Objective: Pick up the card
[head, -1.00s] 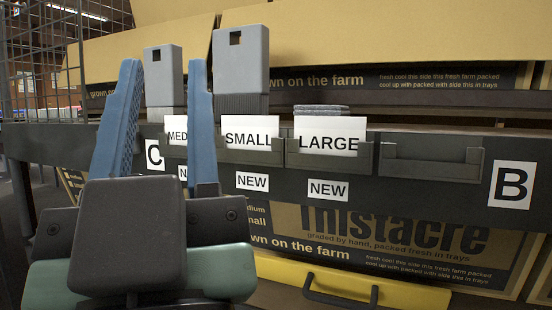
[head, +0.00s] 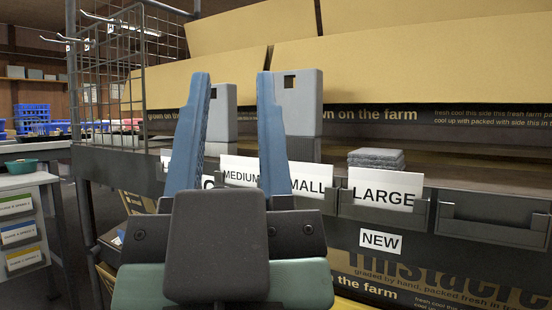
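Several white cards stand in dark holders along the shelf edge. The LARGE card (head: 385,198) stands to the right of my gripper, fully in view. The SMALL card (head: 312,175) is partly hidden behind my right finger. The MEDIUM card (head: 240,177) shows between my two fingers. I cannot tell which one the task means. My gripper (head: 232,78) is open, its two blue fingers pointing up and apart with nothing visibly held between them. It appears in front of the shelf edge; its distance from the cards is hard to tell.
An empty holder (head: 492,228) sits right of LARGE. A grey stack (head: 376,158) lies behind LARGE, and grey upright blocks (head: 298,100) stand behind the other cards.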

